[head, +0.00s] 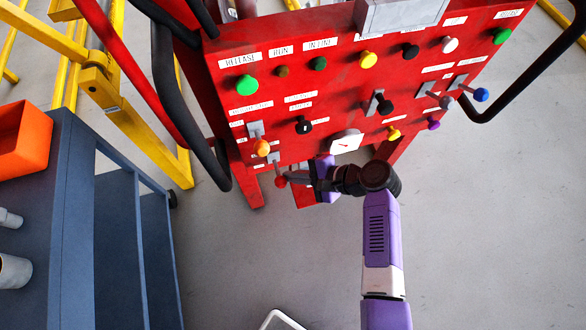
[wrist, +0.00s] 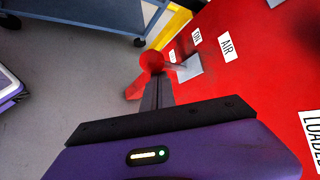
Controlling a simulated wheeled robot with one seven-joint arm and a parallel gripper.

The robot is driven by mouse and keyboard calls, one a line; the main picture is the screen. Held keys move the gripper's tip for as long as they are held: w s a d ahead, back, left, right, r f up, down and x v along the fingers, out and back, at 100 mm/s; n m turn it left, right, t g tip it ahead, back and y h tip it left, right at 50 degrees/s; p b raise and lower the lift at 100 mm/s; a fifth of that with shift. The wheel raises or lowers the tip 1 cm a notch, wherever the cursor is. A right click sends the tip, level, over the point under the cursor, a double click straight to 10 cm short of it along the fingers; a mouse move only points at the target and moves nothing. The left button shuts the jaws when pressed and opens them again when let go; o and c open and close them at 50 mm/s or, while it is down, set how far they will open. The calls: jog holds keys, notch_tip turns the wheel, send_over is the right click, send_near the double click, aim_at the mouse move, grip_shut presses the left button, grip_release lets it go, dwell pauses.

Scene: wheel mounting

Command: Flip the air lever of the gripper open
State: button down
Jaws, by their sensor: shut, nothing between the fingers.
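The air lever ends in a red ball knob (wrist: 152,61); its rod comes from a grey plate (wrist: 189,68) on the red panel, next to an AIR label (wrist: 227,47). In the head view the lever's red knob (head: 281,182) hangs at the panel's lower left edge. My gripper (wrist: 158,84) is shut and empty, its fingertips right at the knob in the wrist view. I cannot tell whether they touch it. In the head view my gripper (head: 290,178) is just right of the knob, partly hidden by my wrist.
An orange-knobbed lever (head: 262,148) sits just up and left. A dial (head: 346,143) and several buttons are on the panel (head: 330,90). A black handle rail (head: 170,110) curves at its left. A blue-grey cart (head: 110,215) stands left. The floor below is mostly clear.

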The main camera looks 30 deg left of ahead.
jog(key=shift+a+r+m+g+h+p, duration=0.15)
jog(key=shift+r+m+g+h+p, duration=0.3)
jog(key=shift+h+p, duration=0.2)
jog(key=shift+r, duration=0.1)
jog(key=shift+r+p, duration=0.8)
jog(key=shift+p, duration=0.1)
jog(key=shift+a, duration=0.1)
